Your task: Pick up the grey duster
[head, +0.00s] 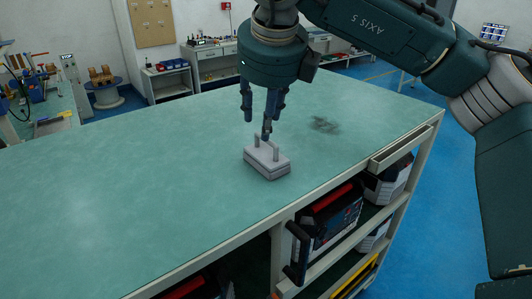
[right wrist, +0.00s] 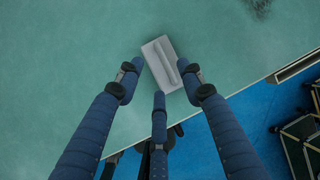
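The grey duster (head: 266,163) is a light grey block with a raised handle on top. It sits flat on the green workbench top (head: 150,180), near the front edge. My right gripper (head: 264,118) is above it and points down, its fingers spread. In the right wrist view the duster (right wrist: 160,52) lies beyond and between the open fingers (right wrist: 160,80), with its handle running at a slant. The fingers look apart from the duster, though one fingertip overlaps its handle in the head view. My left gripper is not in view.
A dark smudge (head: 324,124) marks the bench behind the duster. Open shelves below the front edge hold toolboxes (head: 330,215). A drawer (head: 402,150) sits under the right end. The bench top around the duster is otherwise clear.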

